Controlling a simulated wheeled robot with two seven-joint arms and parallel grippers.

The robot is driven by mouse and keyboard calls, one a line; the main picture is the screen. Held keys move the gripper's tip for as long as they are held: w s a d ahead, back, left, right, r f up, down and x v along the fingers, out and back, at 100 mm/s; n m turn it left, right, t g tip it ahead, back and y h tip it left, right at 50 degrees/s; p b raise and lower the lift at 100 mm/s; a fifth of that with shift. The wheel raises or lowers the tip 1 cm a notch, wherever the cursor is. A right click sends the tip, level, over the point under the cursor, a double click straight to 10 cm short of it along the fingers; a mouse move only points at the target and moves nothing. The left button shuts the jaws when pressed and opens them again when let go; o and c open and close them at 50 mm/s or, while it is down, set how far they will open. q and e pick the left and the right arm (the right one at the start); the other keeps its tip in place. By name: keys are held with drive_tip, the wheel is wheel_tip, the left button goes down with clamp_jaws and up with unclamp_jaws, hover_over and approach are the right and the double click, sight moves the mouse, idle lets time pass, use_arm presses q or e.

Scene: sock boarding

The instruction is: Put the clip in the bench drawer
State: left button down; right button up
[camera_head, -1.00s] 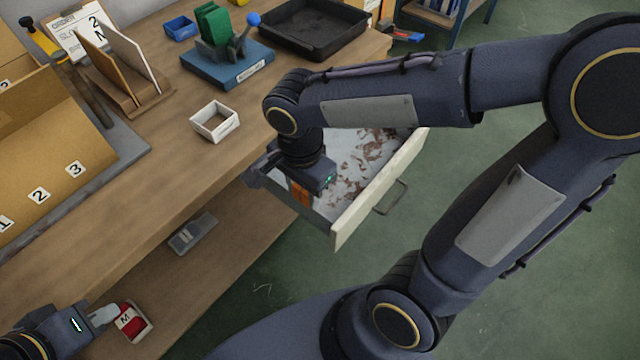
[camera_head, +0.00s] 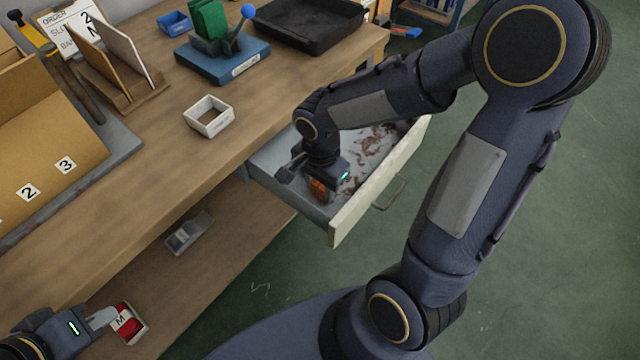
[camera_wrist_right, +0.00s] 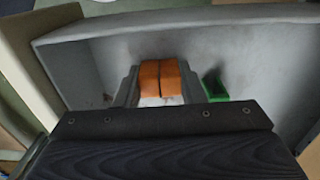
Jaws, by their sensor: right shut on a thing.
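The bench drawer (camera_head: 377,193) is pulled open under the right part of the bench top; its pale grey inside has reddish-brown patches. My right gripper (camera_head: 319,190) points down within the drawer's outline, near its front left corner. It is shut on an orange piece, which I take as the clip (camera_head: 317,186). In the right wrist view the orange clip (camera_wrist_right: 160,78) sits between the grey fingers, with the drawer (camera_wrist_right: 250,28) around it. Whether it touches the drawer floor I cannot tell. My left gripper (camera_head: 108,317) is at the lower left, beside a red-and-white box marked M.
A green item (camera_wrist_right: 214,86) lies in the drawer right of the fingers. On the bench stand a white open box (camera_head: 208,117), a blue-based stand (camera_head: 222,62) and a black tray (camera_head: 310,40). A grey object (camera_head: 188,235) lies on the lower shelf.

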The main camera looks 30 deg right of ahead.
drive_tip(key=shift+f, duration=0.15)
drive_tip(key=o, duration=0.9)
drive_tip(key=shift+o, duration=0.2)
drive_tip(key=shift+r, duration=0.3)
wheel_tip(320, 180, up, 11)
drive_tip(key=p, duration=0.3)
drive_tip(key=s+r+n+t+y, duration=0.3)
drive_tip(key=s+n+t, duration=0.2)
drive_tip(key=s+n, duration=0.6)
drive_tip(key=shift+s+a+n+t+y, duration=0.15)
drive_tip(key=shift+s+n+t+y, duration=0.15)
drive_tip(key=shift+s+n+y, duration=0.15)
